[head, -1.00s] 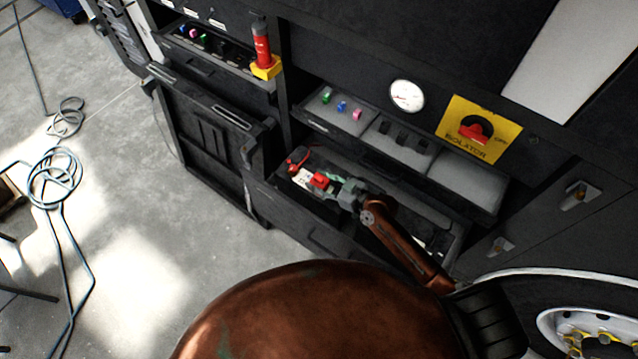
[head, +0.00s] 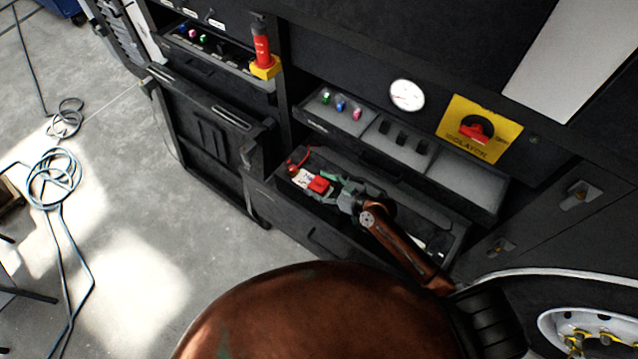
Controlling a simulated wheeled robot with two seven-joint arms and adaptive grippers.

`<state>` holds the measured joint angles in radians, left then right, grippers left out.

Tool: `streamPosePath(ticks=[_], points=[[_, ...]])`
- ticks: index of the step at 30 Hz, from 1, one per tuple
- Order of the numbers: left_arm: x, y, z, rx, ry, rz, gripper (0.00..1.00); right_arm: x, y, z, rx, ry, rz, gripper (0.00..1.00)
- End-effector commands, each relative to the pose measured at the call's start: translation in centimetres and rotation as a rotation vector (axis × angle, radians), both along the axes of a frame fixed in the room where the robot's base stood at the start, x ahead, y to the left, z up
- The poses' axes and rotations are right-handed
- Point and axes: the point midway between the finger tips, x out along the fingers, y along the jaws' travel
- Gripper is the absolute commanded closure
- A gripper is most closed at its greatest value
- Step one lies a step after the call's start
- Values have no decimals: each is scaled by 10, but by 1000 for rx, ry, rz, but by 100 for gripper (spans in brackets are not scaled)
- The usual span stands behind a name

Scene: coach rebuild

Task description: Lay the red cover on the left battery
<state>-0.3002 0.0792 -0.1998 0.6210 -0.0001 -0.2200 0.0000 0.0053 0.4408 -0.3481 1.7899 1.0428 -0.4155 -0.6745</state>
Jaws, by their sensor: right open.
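The red cover (head: 318,185) is a small red block in the open battery tray. It lies on or against the right part of the left battery, whose pale label (head: 301,178) shows just left of it. I cannot tell exactly how it is seated. My right gripper (head: 332,187) is open, with its grey-green fingers close to the right side of the cover. I cannot tell whether they touch it. The gripper and my forearm hide part of the tray behind them. My left gripper is not in view.
A red cable (head: 300,158) loops at the tray's left end. Above the tray is a shelf (head: 465,180) with small coloured parts and dark slots. A yellow isolator plate (head: 480,128) and a white gauge (head: 407,95) are above it.

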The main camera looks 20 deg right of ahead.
Motion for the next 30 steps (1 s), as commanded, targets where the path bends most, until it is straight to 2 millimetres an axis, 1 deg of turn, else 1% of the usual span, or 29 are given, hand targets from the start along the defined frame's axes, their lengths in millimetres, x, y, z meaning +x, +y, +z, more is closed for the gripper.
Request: streamPosePath(ticks=[3, 4, 12, 18, 22, 30], points=[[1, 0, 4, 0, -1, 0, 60, 0, 0, 4, 1, 0, 0, 40], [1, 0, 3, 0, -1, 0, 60, -3, -3, 3, -1, 1, -1, 40], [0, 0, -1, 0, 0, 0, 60, -37, -29, 15, -3, 1, 1, 40], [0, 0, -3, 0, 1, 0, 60, -53, -42, 23, -2, 0, 1, 40], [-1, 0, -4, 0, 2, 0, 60, -57, -44, 24, 1, 1, 0, 40], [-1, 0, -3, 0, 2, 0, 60, -57, -44, 25, 1, 1, 0, 40]])
